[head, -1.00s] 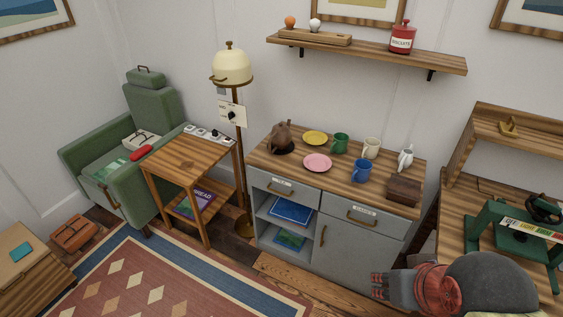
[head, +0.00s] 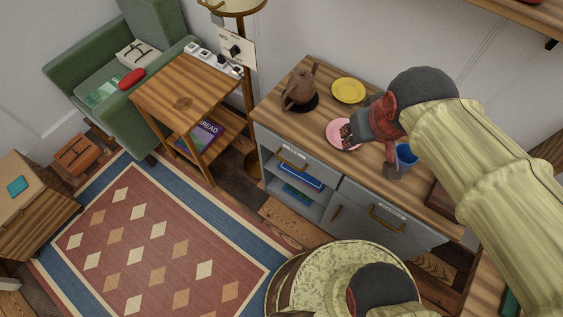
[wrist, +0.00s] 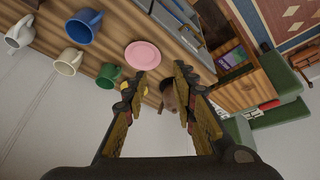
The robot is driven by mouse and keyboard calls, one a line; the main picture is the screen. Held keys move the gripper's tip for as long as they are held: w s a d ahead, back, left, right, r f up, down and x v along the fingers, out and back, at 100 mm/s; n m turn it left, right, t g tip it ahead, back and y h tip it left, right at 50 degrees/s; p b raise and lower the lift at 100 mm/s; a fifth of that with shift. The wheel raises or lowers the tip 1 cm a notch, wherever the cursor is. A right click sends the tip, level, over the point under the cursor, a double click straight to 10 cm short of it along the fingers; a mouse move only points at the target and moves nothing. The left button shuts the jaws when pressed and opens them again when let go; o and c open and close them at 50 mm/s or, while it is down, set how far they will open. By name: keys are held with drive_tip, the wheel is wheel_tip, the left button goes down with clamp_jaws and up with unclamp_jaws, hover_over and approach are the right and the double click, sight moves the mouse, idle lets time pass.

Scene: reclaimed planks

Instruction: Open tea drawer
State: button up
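The grey cabinet has two drawers under its plank top, each with a brass handle and a small label too small to read, so I cannot tell which is the tea drawer. The left drawer (head: 311,168) and the right drawer (head: 365,203) both look closed. My gripper (head: 366,150) is above the cabinet top, near the pink plate (head: 340,128), behind and above the drawer fronts. It also shows in the wrist view (wrist: 161,84), with its two fingers apart and nothing between them. It touches no handle.
On the cabinet top (head: 268,108) are a brown teapot (head: 299,88), a yellow plate (head: 348,91) and a blue mug (head: 405,155). Green and cream mugs show in the wrist view. A side table (head: 185,88) stands left. The rug (head: 150,240) in front is clear.

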drive_tip(key=w+a+f+n+g, duration=0.1)
drive_tip(key=w+a+f+n, duration=0.15)
drive_tip(key=w+f, duration=0.35)
drive_tip(key=n+g+h+p, duration=0.1)
drive_tip(key=n+g+p, duration=0.1)
drive_tip(key=n, duration=0.5)
hover_over(290, 164)
drive_tip(key=s+a, duration=0.1)
wheel_tip(290, 164, down, 25)
drive_tip(key=shift+m, duration=0.25)
drive_tip(key=f+b, duration=0.1)
drive_tip(key=f, duration=0.1)
drive_tip(key=f+b, duration=0.1)
drive_tip(key=f, duration=0.1)
drive_tip(key=f+b, duration=0.1)
drive_tip(key=f, duration=0.1)
drive_tip(key=shift+w+d+f, duration=0.3)
drive_tip(key=shift+w+f, duration=0.1)
drive_tip(key=shift+c, duration=0.8)
clamp_jaws()
